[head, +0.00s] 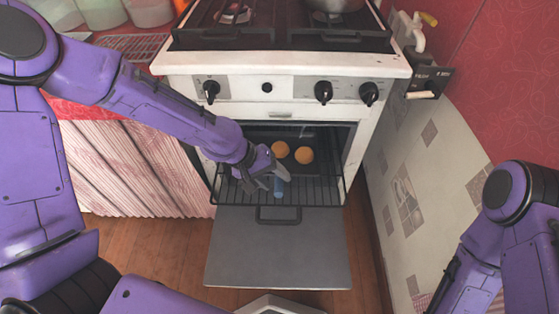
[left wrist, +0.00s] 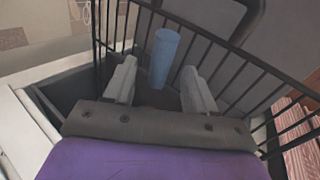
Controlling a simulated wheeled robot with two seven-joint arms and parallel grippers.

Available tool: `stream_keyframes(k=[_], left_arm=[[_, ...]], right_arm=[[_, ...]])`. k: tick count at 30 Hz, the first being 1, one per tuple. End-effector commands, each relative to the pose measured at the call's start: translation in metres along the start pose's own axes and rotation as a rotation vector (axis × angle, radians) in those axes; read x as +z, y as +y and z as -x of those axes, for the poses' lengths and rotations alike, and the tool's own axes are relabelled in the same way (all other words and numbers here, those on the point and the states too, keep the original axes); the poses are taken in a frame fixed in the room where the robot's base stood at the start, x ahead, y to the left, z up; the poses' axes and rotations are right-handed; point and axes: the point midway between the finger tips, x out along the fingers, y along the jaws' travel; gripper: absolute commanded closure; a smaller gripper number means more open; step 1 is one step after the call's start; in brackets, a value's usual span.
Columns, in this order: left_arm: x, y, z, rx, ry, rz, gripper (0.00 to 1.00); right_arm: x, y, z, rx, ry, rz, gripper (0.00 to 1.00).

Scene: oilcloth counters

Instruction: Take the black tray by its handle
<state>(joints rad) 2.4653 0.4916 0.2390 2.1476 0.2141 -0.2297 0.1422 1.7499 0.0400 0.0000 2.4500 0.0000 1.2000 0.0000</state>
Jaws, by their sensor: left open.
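The black tray (head: 292,141) sits inside the open oven, with two round orange-brown pieces (head: 305,155) on it. A blue cylinder (head: 278,186) shows at the tray's front, apparently its handle; the join is hidden by my gripper. My left gripper (head: 279,174) reaches into the oven mouth just above and beside this blue piece. In the left wrist view my left gripper (left wrist: 158,82) is open, and the blue cylinder (left wrist: 165,56) stands between and beyond its fingertips. I cannot tell whether they touch. My right arm shows at the right edge, but its gripper is out of view.
The white oven (head: 285,88) stands ahead with knobs across its front. Its door (head: 278,250) is folded down. A wire rack (head: 322,193) spans the opening, and its bars surround the left gripper in the wrist view. A tiled wall (head: 420,190) is close on the right.

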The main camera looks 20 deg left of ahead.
Motion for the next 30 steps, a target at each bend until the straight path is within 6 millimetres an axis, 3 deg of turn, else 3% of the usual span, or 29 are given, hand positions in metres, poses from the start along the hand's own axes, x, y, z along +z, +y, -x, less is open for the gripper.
stream_keyframes(k=[3, 10, 15, 25, 30], left_arm=[[0.000, -0.001, -0.014, 0.000, 0.000, 0.000, 0.44], [-0.001, 0.000, -0.014, 0.000, 0.001, 0.000, 0.47], [0.000, 0.000, -0.014, 0.000, 0.001, 0.000, 1.00], [-0.001, 0.001, -0.012, 0.001, 0.003, -0.001, 1.00], [0.003, 0.008, -0.002, 0.002, 0.004, -0.003, 1.00]], right_arm=[[0.002, -0.001, -0.006, 0.000, 0.000, 0.000, 1.00], [0.002, 0.000, -0.004, 0.000, 0.000, 0.000, 1.00], [0.002, 0.000, -0.004, 0.000, 0.000, 0.000, 1.00], [0.001, 0.000, -0.004, 0.000, 0.000, 0.000, 1.00], [-0.001, 0.000, 0.003, 0.000, 0.000, 0.000, 1.00]])
